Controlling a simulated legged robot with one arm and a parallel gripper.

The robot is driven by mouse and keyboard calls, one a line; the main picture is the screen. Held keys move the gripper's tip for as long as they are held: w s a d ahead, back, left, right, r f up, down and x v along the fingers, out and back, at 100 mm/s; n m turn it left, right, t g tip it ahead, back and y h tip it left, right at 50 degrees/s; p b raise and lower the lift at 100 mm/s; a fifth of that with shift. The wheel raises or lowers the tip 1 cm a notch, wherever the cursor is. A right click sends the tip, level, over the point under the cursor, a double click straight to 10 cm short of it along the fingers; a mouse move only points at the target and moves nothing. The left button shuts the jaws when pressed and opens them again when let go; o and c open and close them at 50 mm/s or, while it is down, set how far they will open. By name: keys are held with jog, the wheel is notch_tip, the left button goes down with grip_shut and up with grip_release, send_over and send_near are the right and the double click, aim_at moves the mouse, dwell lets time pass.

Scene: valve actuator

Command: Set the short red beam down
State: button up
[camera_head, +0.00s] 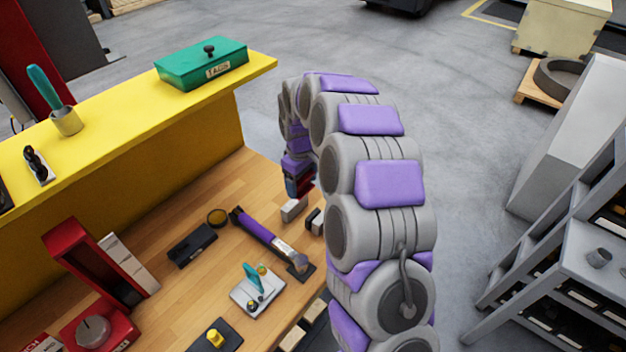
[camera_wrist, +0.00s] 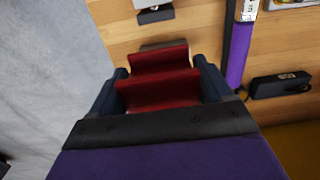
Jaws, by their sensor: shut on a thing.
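The short red beam (camera_wrist: 158,90) is between the two dark fingers of my gripper (camera_wrist: 160,78) in the wrist view. My gripper is shut on it, and its ridged red face is toward the wrist camera. In the head view my gripper (camera_head: 299,186) is at the workbench's right part, just above a small pale grey block (camera_head: 293,209), with only a little red showing. In the wrist view a pale block edge (camera_wrist: 163,46) shows just past the beam. I cannot tell whether the beam touches anything below.
A yellow shelf (camera_head: 120,105) stands behind. The bench's right edge is close to my gripper.

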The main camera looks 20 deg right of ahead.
aim_at(301, 191)
jog(key=shift+a, duration=0.35)
jog(key=shift+d+r+p, duration=0.1)
jog(key=shift+d+p, duration=0.2)
jog(key=shift+d, duration=0.1)
jog(key=shift+d+f, duration=0.2)
jog(key=shift+f, duration=1.2)
jog(key=shift+a+f, duration=0.25)
jog(key=shift+f, duration=0.3)
jog(key=shift+a+f, duration=0.2)
jog(key=shift+f, duration=0.3)
jog(key=shift+d+f+b, duration=0.1)
jog(key=shift+f+b, duration=0.2)
jog(key=shift+f, duration=0.1)
jog(key=shift+d+f, duration=0.15)
jog(key=shift+d, duration=0.1)
jog(key=shift+a, duration=0.25)
jog(key=shift+d+p, duration=0.1)
jog(key=shift+p, duration=0.5)
